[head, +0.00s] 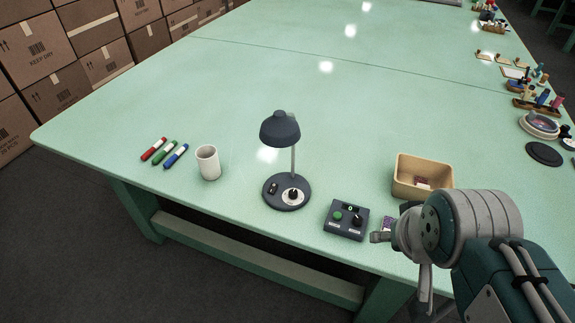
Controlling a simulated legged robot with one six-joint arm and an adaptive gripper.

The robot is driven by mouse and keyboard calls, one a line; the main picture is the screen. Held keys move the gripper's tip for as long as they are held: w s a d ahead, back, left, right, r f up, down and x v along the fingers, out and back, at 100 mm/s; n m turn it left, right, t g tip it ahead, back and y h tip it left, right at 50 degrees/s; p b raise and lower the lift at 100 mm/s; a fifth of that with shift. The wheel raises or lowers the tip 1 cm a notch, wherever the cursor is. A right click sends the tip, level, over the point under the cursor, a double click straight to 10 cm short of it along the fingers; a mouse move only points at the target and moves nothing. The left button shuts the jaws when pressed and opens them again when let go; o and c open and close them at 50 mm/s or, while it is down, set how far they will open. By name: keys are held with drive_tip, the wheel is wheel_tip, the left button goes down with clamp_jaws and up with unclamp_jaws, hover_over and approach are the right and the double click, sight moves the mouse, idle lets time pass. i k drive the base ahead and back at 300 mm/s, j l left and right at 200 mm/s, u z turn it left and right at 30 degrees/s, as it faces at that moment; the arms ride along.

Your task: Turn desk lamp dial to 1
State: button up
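The desk lamp (280,129) stands upright on the green table near its front edge, with a dark shade and a round dark base. Its dial (293,195) is a dark knob on a pale disc at the right of the base; its marks are too small to read. A small dark switch sits at the left of the base. My gripper (384,237) is at the lower right, apart from the lamp and to the right of its dial. My wrist partly hides it, and I cannot tell whether it is open or shut.
A dark control box (346,219) with a green button and a knob stands between the lamp and my gripper. A tan bin (422,176) is behind my wrist. A white cup (208,162) and coloured markers (165,153) lie left. The table behind the lamp is clear.

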sight(293, 194)
drive_tip(key=j+u, duration=0.15)
drive_tip(key=u, duration=0.2)
drive_tip(key=j+u, duration=0.4)
drive_tip(key=u, duration=0.25)
